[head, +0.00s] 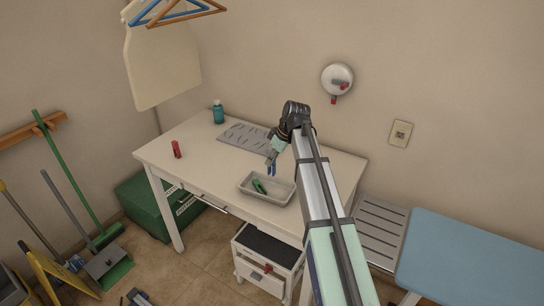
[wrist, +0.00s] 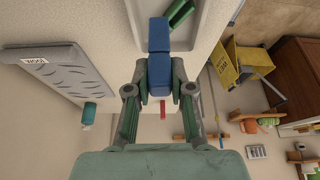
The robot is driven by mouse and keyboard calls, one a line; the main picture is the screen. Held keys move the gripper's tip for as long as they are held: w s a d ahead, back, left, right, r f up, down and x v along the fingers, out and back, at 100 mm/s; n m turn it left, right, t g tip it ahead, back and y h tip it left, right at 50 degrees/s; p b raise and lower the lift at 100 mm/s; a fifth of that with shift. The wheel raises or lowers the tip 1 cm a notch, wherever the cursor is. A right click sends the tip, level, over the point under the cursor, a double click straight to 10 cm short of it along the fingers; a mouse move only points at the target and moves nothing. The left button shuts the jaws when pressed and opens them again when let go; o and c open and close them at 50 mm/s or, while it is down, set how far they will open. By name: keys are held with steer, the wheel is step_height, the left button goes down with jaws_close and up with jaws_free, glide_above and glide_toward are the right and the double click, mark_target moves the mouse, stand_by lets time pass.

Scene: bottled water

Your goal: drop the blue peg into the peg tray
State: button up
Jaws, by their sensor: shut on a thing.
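The blue peg (head: 271,169) is held in my gripper (head: 275,158), pointing down just at the far rim of the peg tray (head: 284,191) in the head view. In the wrist view the blue peg (wrist: 160,68) sits between both fingers of my gripper (wrist: 159,88), and its far end overlaps the tray's edge. The tray is a shallow grey box on the white table, with green pegs (head: 259,186) lying in it. One green peg (wrist: 181,13) also shows at the top of the wrist view. The exact height of the blue peg above the tray is hard to tell.
A grey slotted mat (head: 240,137) lies on the table behind the tray. A teal bottle (head: 218,112) stands at the back, and a red object (head: 176,149) stands at the left. The white tabletop (head: 213,163) is clear between the red object and the tray.

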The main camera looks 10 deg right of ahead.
mark_target(275, 161)
step_height(275, 161, down, 4)
steer(key=shift+b, duration=0.8)
steer(key=o, duration=0.9)
steer(key=shift+r, duration=0.1)
steer(key=v, duration=1.2)
